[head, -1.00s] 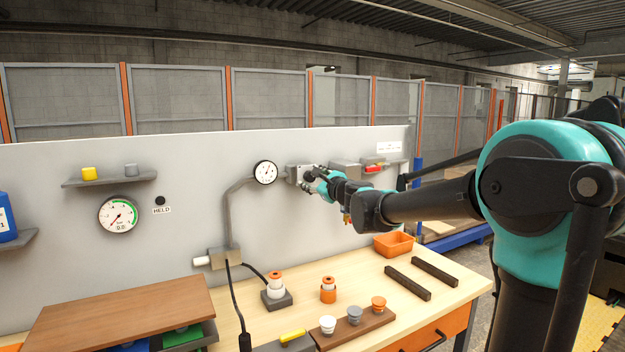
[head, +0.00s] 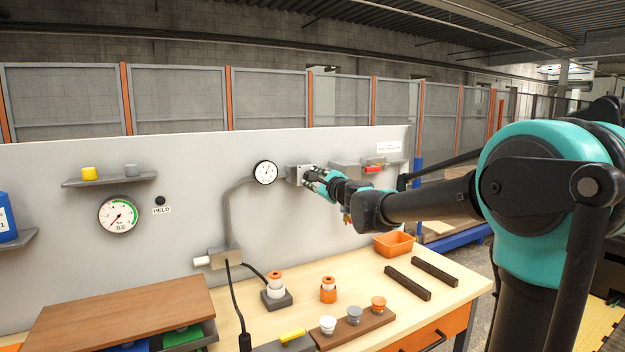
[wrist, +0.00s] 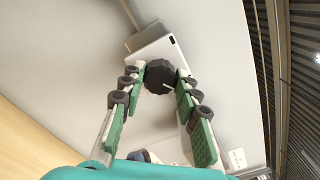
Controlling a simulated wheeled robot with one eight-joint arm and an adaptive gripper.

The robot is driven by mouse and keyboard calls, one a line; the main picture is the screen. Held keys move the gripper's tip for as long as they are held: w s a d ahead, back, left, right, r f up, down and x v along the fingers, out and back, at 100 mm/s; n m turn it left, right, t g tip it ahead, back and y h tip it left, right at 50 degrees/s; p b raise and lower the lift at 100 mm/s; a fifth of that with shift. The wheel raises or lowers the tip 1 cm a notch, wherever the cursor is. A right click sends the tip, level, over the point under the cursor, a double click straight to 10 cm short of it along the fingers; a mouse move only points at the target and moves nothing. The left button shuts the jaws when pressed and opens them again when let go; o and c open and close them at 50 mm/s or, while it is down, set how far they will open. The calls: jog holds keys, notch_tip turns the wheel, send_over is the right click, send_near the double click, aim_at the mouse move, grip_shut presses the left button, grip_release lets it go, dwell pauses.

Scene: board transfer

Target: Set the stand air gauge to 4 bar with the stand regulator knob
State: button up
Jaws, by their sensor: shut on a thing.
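The regulator is a pale box (head: 293,174) on the upright panel, and its black ribbed knob with a white pointer line shows in the wrist view (wrist: 161,76). My gripper (wrist: 158,79) is shut on the knob, one finger on each side. In the head view my gripper (head: 315,181) covers the knob. A small round white gauge (head: 265,172) sits on the pipe just left of the regulator; its needle points upward, but its numbers are too small to read. A larger gauge (head: 118,215) with a green arc, further left, shows about 0.0.
A dark lamp (head: 160,201) above a HELD label is beside the larger gauge. Below, the bench (head: 365,285) holds an orange bin (head: 393,244), dark bars and several capped parts.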

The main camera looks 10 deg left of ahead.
jog(key=n, duration=1.1)
dwell(0.5)
jog(key=o, duration=1.2)
jog(key=shift+c, duration=0.2)
jog(key=shift+s+d, duration=0.1)
jog(key=v, duration=1.1)
jog(key=shift+s+d, duration=0.2)
jog(key=shift+s, duration=0.1)
jog(key=shift+s+d, duration=0.1)
